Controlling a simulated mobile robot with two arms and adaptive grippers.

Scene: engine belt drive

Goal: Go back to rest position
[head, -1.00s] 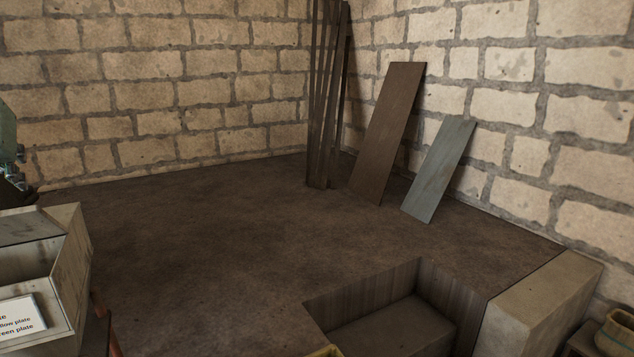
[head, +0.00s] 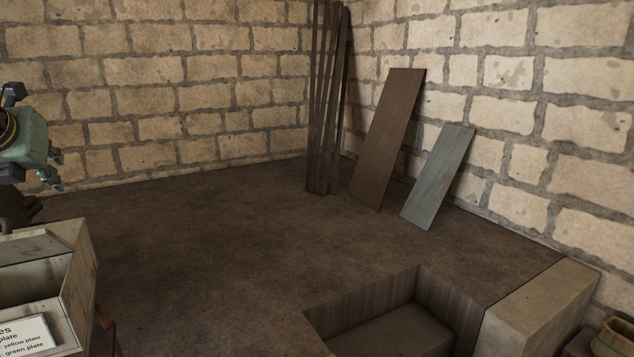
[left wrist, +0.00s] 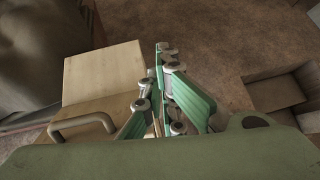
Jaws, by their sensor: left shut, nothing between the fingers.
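My left gripper (head: 54,170) shows at the left edge of the head view, green with dark finger parts, held in the air above the wooden bin. In the left wrist view my left gripper (left wrist: 160,52) has its green fingers together with nothing between them. My right gripper is in neither view.
A worn bin (head: 78,275) with a label card (head: 22,338) about plates stands at lower left. A recessed pit (head: 400,318) opens in the floor. Planks (head: 388,140) and a grey-blue board (head: 440,178) lean against the brick wall. The middle floor (head: 220,230) is clear.

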